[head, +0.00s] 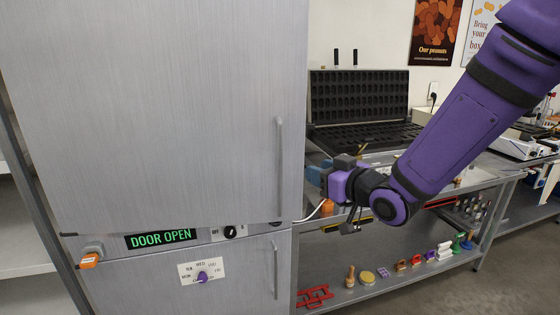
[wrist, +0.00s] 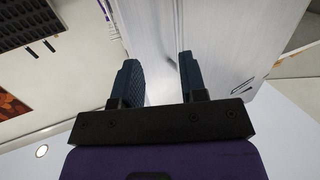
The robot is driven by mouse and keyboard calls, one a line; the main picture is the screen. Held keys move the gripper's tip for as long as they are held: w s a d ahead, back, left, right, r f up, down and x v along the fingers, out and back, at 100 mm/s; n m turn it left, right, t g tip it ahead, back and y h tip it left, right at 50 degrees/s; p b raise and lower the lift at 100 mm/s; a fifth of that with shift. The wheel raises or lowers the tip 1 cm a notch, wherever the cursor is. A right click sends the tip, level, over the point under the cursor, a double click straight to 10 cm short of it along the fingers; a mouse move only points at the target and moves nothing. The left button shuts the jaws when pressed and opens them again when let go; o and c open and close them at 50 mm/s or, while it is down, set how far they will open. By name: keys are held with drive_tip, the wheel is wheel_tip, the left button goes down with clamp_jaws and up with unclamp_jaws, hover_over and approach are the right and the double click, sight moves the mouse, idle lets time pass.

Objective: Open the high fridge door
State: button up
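The high fridge door (head: 160,110) is a large grey brushed panel in the head view, with a vertical handle (head: 280,165) near its right edge. A green display (head: 160,238) below it reads DOOR OPEN; I cannot tell how wide any gap is. My gripper (head: 314,174) is just right of the door's right edge, level with the handle's height. In the wrist view, my gripper (wrist: 158,65) has two dark fingers apart with nothing clearly held. The door's pale face (wrist: 240,45) and edge show beyond them. Contact cannot be told.
A lower fridge door (head: 235,285) with its own handle is underneath. An orange-tipped part (head: 90,261) sticks out at the panel's left. A metal bench (head: 480,180) with a black open case (head: 360,100) stands right of the fridge, beneath my arm.

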drive_tip(key=w+a+y, duration=0.2)
drive_tip(key=w+a, duration=0.5)
drive_tip(key=a, duration=0.2)
drive_tip(key=shift+w+f, duration=0.3)
drive_tip(key=shift+w, duration=0.1)
clamp_jaws()
